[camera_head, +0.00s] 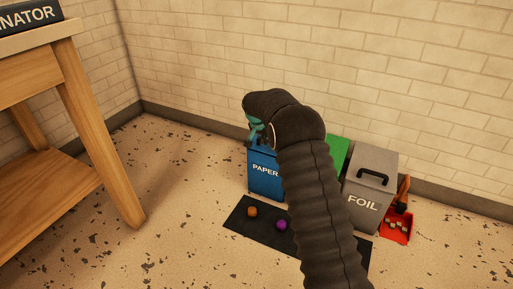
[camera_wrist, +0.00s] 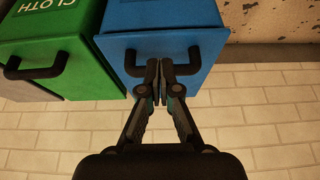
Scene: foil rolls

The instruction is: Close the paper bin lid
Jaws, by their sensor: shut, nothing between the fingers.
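The blue paper bin (camera_head: 265,180) stands upright against the brick wall, with the PAPER label on its front. In the wrist view its blue lid (camera_wrist: 205,55) appears to lie flat on the bin, like the lid beside it. A black handle (camera_wrist: 133,66) shows on the lid, partly hidden behind my fingers. My gripper (camera_wrist: 160,66) is shut and empty, its fingertips over the lid at the handle. I cannot tell whether they touch it. In the head view my gripper (camera_head: 254,128) is at the top of the bin, and my arm hides part of the lid.
A green cloth bin (camera_head: 338,152) and a grey foil bin (camera_head: 372,180) stand to the right. A red dustpan (camera_head: 397,228) lies beyond them. A dark mat (camera_head: 265,232) in front holds an orange ball (camera_head: 252,211) and a purple ball (camera_head: 281,225). A wooden table (camera_head: 90,120) stands left; floor between is clear.

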